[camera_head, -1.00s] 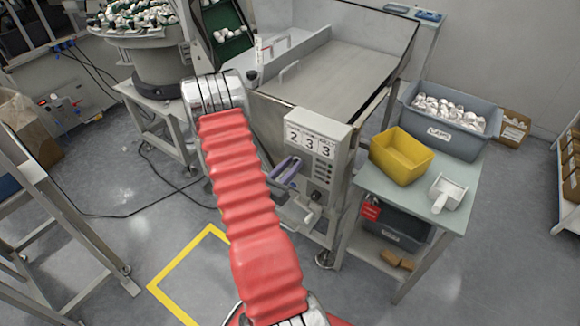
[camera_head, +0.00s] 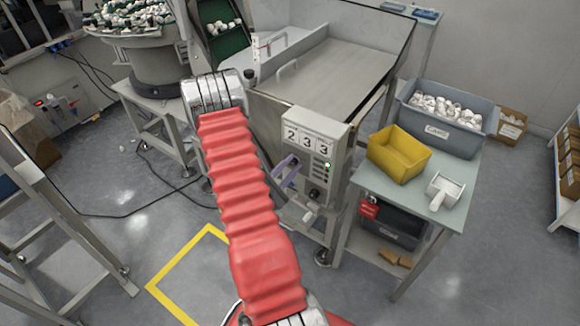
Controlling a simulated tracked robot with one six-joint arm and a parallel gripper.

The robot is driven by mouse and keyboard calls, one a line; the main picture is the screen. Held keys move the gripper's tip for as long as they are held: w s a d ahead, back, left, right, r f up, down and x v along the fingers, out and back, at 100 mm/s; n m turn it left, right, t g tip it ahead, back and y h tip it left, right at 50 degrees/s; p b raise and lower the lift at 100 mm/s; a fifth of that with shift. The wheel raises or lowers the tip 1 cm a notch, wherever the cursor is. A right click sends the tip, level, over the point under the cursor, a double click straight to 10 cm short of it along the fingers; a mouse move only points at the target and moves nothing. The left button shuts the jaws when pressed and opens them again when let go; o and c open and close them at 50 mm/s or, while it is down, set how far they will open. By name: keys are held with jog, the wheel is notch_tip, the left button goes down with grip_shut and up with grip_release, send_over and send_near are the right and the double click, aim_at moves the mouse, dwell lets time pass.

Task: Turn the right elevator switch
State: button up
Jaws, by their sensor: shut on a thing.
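A grey control box (camera_head: 314,150) with the digits 2 3 3 stands under the front edge of the metal hopper. A small green light (camera_head: 327,165) is lit on its panel. My gripper (camera_head: 291,168), with lavender-grey fingers, is at the left part of the panel, shut on the right elevator switch. The switch itself is hidden by the fingers. A black knob (camera_head: 315,194) sits lower on the panel, apart from my gripper. My red-sleeved arm covers the area left of the box.
A metal hopper (camera_head: 335,70) stands behind the box. A green-topped table (camera_head: 455,205) at the right holds a yellow bin (camera_head: 398,155), a white scoop (camera_head: 444,192) and a grey crate (camera_head: 440,130) of white parts. A crank handle (camera_head: 311,213) juts out below the panel.

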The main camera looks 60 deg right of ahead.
jog(key=shift+f+m, duration=0.15)
jog(key=shift+m, duration=0.25)
jog(key=o, duration=1.1)
jog(key=shift+c, duration=0.2)
jog(key=w+a, duration=0.2)
jog(key=a, duration=1.1)
jog(key=shift+a, duration=0.35)
jog(key=shift+w, duration=0.1)
